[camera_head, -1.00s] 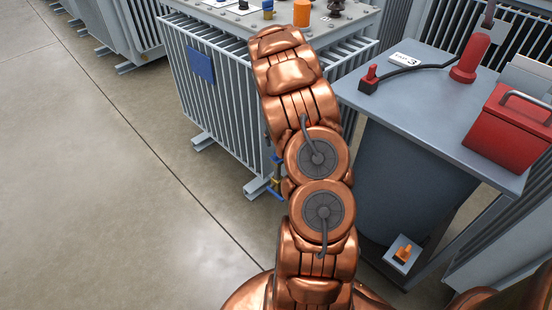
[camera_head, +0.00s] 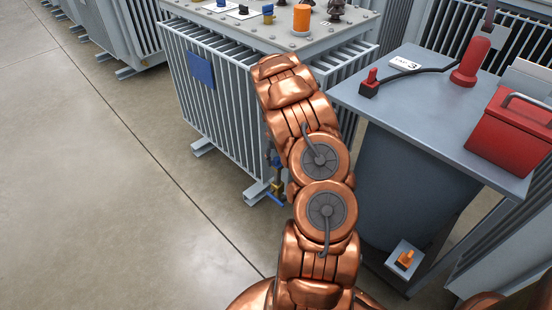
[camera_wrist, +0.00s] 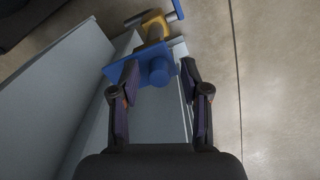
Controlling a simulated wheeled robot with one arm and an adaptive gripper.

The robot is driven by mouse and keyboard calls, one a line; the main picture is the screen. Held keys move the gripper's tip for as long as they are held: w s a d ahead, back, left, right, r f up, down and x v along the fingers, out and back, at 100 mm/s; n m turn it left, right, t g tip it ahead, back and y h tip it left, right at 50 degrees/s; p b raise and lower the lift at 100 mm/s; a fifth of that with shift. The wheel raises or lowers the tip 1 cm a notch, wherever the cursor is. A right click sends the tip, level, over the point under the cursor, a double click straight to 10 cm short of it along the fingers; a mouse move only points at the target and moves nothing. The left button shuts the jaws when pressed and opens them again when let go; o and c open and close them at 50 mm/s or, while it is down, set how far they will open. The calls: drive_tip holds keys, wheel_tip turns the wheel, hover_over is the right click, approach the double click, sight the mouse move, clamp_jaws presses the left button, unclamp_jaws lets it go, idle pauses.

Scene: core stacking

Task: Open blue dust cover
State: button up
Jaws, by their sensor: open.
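A blue dust cover (camera_wrist: 158,71), a plate with a round knob-like part, sits on the end of a brass valve fitting (camera_wrist: 154,24) in the wrist view. My gripper (camera_wrist: 161,80) is open, with one dark finger on each side of the cover. I cannot tell whether either finger touches it. The cover looks closed over the fitting's near end. In the head view, the brass fitting (camera_head: 278,187) and its blue handle (camera_head: 275,199) show low on the finned transformer, beside my copper arm. My gripper is hidden behind the arm there.
The grey finned transformer (camera_head: 220,95) stands close to the arm. A grey table (camera_head: 400,105) on the right holds a red toolbox (camera_head: 512,130) and a red handle (camera_head: 469,60). Floor on the left is clear.

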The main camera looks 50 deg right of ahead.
drive_tip(key=shift+c, duration=0.2)
clamp_jaws()
idle(0.4)
